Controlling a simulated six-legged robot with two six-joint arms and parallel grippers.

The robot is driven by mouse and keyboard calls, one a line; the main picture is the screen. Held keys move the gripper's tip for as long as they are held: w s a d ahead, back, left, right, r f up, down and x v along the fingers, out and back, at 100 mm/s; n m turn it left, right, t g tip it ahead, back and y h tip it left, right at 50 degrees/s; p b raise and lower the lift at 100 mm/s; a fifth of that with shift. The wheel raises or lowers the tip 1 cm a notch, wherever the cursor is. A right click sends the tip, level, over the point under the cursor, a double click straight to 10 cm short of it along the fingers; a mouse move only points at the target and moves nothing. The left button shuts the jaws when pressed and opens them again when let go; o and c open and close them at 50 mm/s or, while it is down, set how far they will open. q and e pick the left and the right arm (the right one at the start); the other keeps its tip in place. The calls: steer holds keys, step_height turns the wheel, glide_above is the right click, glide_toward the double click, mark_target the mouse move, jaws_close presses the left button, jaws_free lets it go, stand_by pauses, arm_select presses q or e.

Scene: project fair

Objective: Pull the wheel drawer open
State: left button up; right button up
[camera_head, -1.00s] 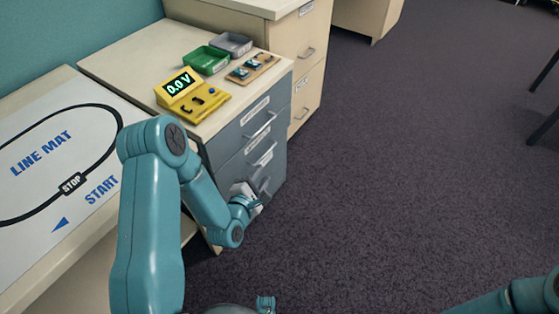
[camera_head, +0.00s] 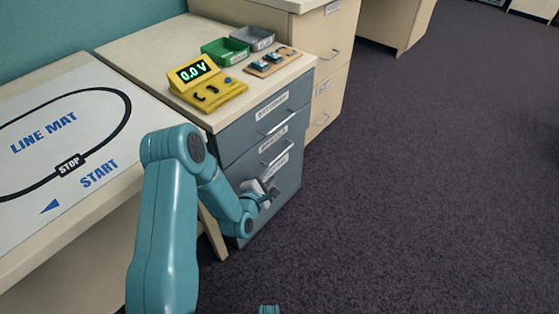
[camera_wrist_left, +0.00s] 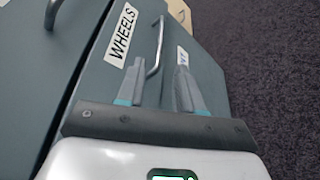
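The wheel drawer (camera_head: 288,183) is the lowest drawer of the grey-blue pedestal, and its front looks flush with the others. In the left wrist view its front (camera_wrist_left: 95,85) carries a "WHEELS" label (camera_wrist_left: 120,35) beside a metal bar handle (camera_wrist_left: 160,42). My left gripper (camera_head: 271,191) is low at this drawer front. In the left wrist view its two fingers (camera_wrist_left: 158,85) stand apart, with the near end of the handle showing between them. I cannot tell whether they touch the handle.
Two other shut drawers (camera_head: 288,108) are above. A yellow meter (camera_head: 208,88), a green tray (camera_head: 225,51), a grey tray (camera_head: 253,38) and a small board (camera_head: 272,61) stand on top. The line mat (camera_head: 60,130) lies on the left table. Carpet (camera_head: 420,190) to the right is clear.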

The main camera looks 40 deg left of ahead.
arm_select(q)
steer(key=b+x, duration=0.2)
steer(key=x, duration=0.8)
steer(key=shift+w, duration=0.4)
steer(key=shift+f, duration=0.15)
jaws_close()
